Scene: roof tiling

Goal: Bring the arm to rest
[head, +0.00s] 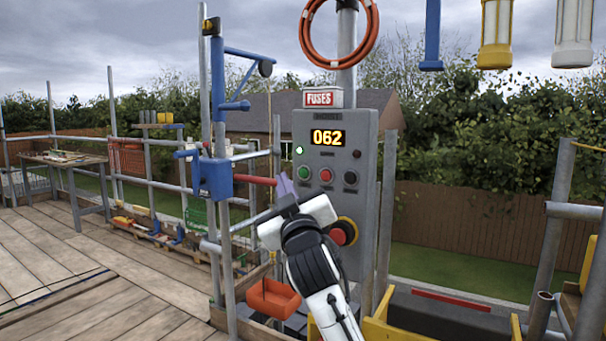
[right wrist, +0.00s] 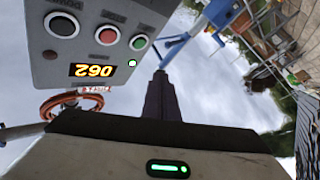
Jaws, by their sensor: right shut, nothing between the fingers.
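My right gripper (head: 284,186) is raised in front of the grey control box (head: 342,125), near its left edge. Its dark fingers (right wrist: 162,98) are together with nothing between them in the right wrist view. The box carries a lit display reading 062 (head: 327,138), a lit green lamp, green, red and black buttons, and a red FUSES sign (head: 320,98) on top. A red mushroom button (head: 338,236) on a yellow ring is partly hidden behind my right wrist. I cannot tell if the fingertips touch anything. My left gripper is not in view.
A blue hoist (head: 216,178) on a scaffold pole stands just left of my gripper. A wooden table (head: 62,160) stands far left on open decking.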

